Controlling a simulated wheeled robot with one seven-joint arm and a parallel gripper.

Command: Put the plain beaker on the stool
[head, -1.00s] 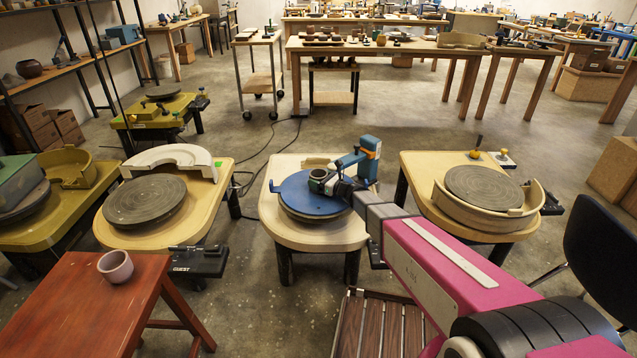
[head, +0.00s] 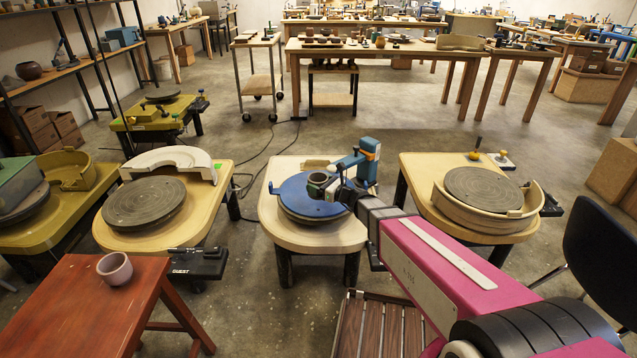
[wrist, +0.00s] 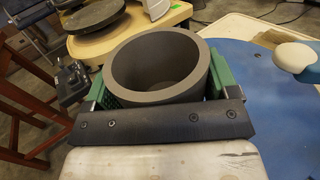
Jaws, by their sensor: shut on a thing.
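My gripper (head: 320,190) is over the blue wheel disc (head: 292,205) in the middle of the head view. It is shut on a plain dark grey beaker (head: 317,178), which is upright with its open mouth up. In the wrist view the beaker (wrist: 122,62) sits between the two green fingers of my gripper (wrist: 163,88). Its lower part is hidden, so I cannot tell how far it is above the disc. A red wooden stool (head: 75,310) stands at the lower left.
A pinkish cup (head: 115,268) stands on the red stool. Wheels with round heads stand to the left (head: 145,203) and right (head: 482,188). A white-knobbed tool (wrist: 293,57) is at the right in the wrist view. A dark chair (head: 600,250) is at the right.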

